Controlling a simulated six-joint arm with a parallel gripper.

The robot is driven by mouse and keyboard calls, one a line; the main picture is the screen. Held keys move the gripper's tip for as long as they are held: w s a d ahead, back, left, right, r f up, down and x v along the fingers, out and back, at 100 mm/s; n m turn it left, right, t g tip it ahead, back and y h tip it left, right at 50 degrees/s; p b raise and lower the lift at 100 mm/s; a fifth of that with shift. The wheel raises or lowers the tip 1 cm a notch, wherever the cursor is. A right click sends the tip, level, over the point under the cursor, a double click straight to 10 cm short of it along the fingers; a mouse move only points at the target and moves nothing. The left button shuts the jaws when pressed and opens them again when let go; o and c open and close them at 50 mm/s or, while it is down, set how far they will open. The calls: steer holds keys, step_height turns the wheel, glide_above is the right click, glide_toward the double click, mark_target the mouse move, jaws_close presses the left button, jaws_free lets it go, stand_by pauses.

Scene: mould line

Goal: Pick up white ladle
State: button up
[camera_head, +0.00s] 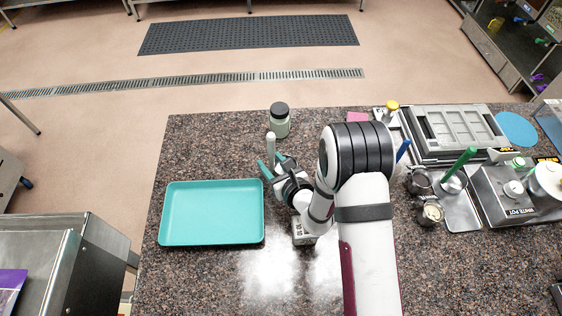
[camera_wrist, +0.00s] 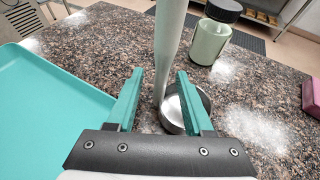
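The white ladle has a pale upright handle (camera_head: 271,146) and a steel bowl (camera_wrist: 174,112) standing on the speckled counter. In the wrist view its handle (camera_wrist: 168,45) rises between the two teal fingers of my gripper (camera_wrist: 160,73). My gripper (camera_head: 270,164) is open, with a gap on each side of the handle. The right finger covers part of the bowl in the wrist view. In the head view my gripper and wrist hide the ladle's lower part. I cannot tell exactly how deep the handle sits between the fingers.
A teal tray (camera_head: 212,241) lies left of my gripper. A dark-lidded jar (camera_head: 279,125) stands behind the ladle. To the right are a blue handle (camera_head: 403,150), a green handle (camera_head: 459,163), metal cups (camera_head: 431,213), a grey mould frame (camera_head: 462,128) and a pot unit (camera_head: 497,190).

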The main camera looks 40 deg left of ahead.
jaws_close()
stand_by(1.3)
